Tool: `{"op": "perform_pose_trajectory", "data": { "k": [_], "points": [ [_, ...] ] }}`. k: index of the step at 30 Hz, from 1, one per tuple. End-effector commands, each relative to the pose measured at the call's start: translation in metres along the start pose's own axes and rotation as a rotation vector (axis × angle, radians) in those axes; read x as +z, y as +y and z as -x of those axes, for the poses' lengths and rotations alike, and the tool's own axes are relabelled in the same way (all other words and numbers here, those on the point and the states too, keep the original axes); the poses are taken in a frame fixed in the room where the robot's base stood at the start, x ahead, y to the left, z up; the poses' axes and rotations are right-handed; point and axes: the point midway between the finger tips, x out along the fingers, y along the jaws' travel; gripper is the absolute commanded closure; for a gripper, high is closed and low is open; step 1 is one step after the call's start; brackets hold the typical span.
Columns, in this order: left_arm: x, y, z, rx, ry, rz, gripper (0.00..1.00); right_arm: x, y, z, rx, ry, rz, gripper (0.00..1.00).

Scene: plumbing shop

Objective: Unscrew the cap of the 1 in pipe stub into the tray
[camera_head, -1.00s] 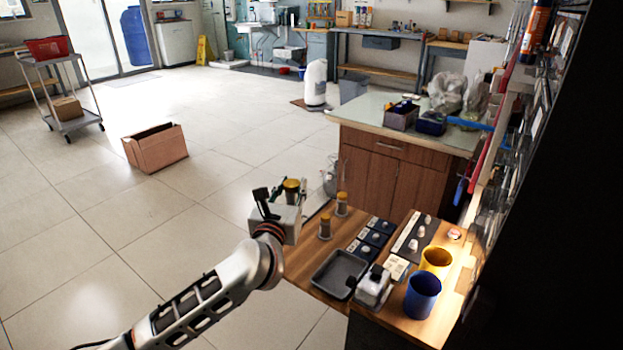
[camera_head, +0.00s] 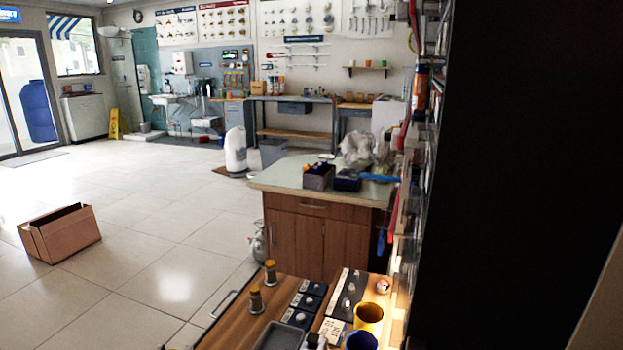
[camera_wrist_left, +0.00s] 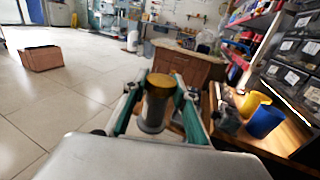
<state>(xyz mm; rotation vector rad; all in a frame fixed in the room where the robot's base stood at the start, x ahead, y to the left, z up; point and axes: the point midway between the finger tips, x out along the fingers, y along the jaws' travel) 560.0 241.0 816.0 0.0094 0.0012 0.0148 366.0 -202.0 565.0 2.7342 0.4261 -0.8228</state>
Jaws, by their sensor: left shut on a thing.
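In the left wrist view, my left gripper (camera_wrist_left: 157,108) is shut on a short grey pipe stub (camera_wrist_left: 152,118) with a brass-coloured cap (camera_wrist_left: 159,81) on its upper end. The stub stands roughly upright between the green-edged fingers. Its size marking cannot be read. In the head view, two more capped stubs stand on the wooden table, one farther back (camera_head: 270,271) and one nearer (camera_head: 256,299). The dark tray (camera_head: 281,337) is cut off by the bottom edge of the head view. My left gripper is outside the head view, and my right gripper is in neither view.
A yellow cup (camera_head: 369,318) and a blue cup (camera_head: 361,341) stand right of the tray. Dark pads (camera_head: 308,300) with small pale parts lie behind it. A wooden cabinet (camera_head: 322,235) stands beyond the table. The floor at left is open around a cardboard box (camera_head: 60,233).

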Motion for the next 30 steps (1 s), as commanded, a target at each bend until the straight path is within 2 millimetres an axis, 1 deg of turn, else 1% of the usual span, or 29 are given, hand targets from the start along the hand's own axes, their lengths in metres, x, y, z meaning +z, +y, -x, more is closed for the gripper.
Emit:
{"op": "perform_pose_trajectory", "data": {
  "k": [1, 3, 8, 9, 12, 13, 14, 15, 16, 21, 25, 30],
  "points": [
    [0.005, 0.001, 0.014, -0.005, -0.004, 0.0, 1.0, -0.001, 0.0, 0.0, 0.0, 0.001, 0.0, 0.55],
    [0.009, 0.003, 0.029, -0.008, -0.004, 0.003, 1.0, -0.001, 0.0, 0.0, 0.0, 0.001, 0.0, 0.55],
    [0.021, 0.006, 0.059, -0.016, -0.006, 0.01, 1.0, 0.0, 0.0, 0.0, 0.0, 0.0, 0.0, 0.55],
    [0.034, 0.006, 0.059, -0.014, -0.022, 0.011, 1.0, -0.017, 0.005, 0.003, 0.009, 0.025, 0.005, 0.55],
    [0.057, 0.005, 0.059, -0.013, -0.045, 0.009, 1.0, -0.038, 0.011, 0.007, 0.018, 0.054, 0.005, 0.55],
    [0.062, 0.005, 0.06, -0.014, -0.049, 0.009, 1.0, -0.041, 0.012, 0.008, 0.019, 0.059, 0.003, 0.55],
    [0.067, 0.005, 0.06, -0.014, -0.053, 0.009, 1.0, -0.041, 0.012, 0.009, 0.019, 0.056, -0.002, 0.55],
    [0.074, 0.005, 0.062, -0.014, -0.057, 0.008, 1.0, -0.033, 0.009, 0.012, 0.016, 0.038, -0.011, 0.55],
    [0.079, 0.005, 0.062, -0.014, -0.059, 0.008, 1.0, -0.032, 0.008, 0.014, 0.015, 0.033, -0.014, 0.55],
    [0.103, 0.005, 0.068, -0.014, -0.059, 0.009, 1.0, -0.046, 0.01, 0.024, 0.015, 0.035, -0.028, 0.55],
    [0.112, 0.005, 0.074, -0.014, -0.046, 0.009, 1.0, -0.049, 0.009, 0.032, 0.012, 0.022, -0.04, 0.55],
    [0.114, 0.006, 0.08, -0.014, -0.023, 0.009, 1.0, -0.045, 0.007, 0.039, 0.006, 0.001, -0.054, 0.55]
  ]
}}
